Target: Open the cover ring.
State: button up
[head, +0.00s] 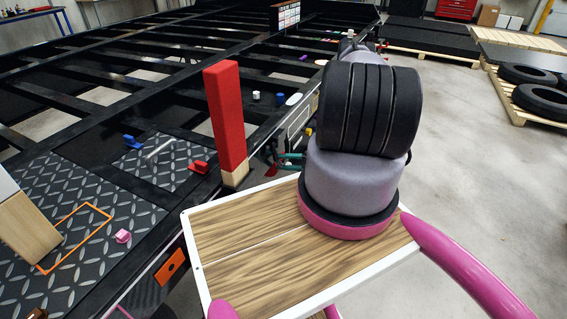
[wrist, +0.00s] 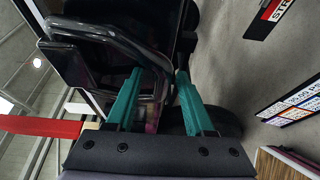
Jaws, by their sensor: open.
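My gripper (head: 279,161) is at the side of the black trailer frame, partly hidden behind my own arm in the head view. In the wrist view its two teal fingers (wrist: 158,78) stand apart, with a gap between them. A dark, shiny bent tube (wrist: 118,32) loops in front of the fingers, and part of it shows in the gap between them. I cannot tell for sure whether this tube is the cover ring, nor whether a finger touches it. Behind it is a dark block-like surface (wrist: 88,66).
A red post (head: 226,115) with a wooden foot stands on the frame's edge beside my gripper; it crosses the wrist view's left side (wrist: 38,127). Tread plates (head: 95,205) bear small blue, red and pink parts. Tyres on a pallet (head: 535,117) stand right. The floor (head: 455,165) between is clear.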

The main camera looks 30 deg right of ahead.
grip_shut()
dwell(1.4)
